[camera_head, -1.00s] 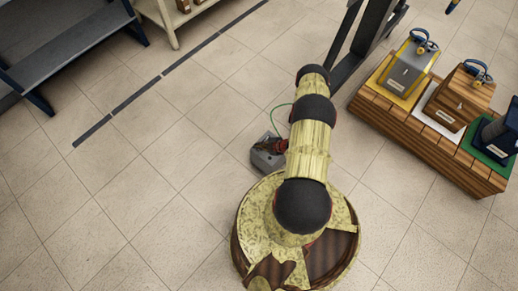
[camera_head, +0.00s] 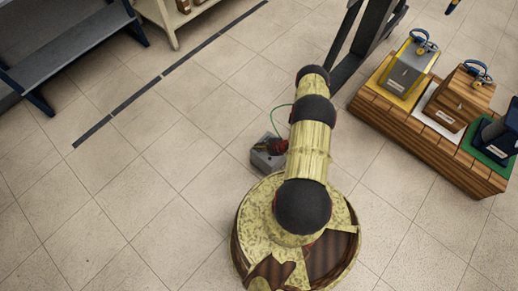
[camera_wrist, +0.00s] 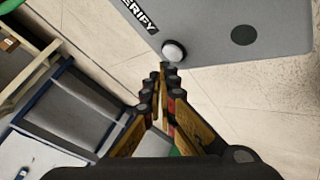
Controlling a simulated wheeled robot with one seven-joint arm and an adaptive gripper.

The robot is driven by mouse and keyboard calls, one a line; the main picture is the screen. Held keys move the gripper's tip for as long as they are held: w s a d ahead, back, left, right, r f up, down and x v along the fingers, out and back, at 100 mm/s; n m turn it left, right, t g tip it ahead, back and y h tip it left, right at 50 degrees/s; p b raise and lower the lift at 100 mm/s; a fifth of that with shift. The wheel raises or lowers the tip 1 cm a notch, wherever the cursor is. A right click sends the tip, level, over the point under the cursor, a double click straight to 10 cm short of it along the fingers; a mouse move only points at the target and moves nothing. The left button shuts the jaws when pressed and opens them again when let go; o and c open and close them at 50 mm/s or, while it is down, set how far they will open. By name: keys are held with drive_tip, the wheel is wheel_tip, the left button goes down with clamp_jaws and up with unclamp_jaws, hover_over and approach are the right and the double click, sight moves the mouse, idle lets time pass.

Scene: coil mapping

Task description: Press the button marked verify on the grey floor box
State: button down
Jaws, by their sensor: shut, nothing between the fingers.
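The grey floor box (camera_head: 262,158) stands on the tiled floor beside my round base in the head view, partly hidden by my arm. In the wrist view the grey box (camera_wrist: 215,28) fills the top, with a black label ending in "ERIFY". A round white button (camera_wrist: 173,50) sits near the box's edge below that label, and a dark round spot (camera_wrist: 244,35) is to its right. My gripper (camera_wrist: 165,72) is shut and empty, its fingertips at the lower edge of the button in the picture. I cannot tell whether they touch it.
A green cable (camera_head: 275,118) runs from the box. A wooden platform (camera_head: 425,138) with several box-like items stands at the right. A dark shelf (camera_head: 65,50) is at upper left. The floor at left is clear.

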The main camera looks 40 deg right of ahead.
drive_tip(key=shift+f, duration=0.2)
idle(0.3)
drive_tip(key=shift+f, duration=0.25)
drive_tip(key=shift+f, duration=0.35)
idle(0.7)
drive_tip(key=shift+r, duration=0.1)
drive_tip(key=shift+r+p, duration=0.4)
drive_tip(key=shift+r, duration=0.3)
drive_tip(key=shift+r+p, duration=1.5)
drive_tip(key=shift+r, duration=1.05)
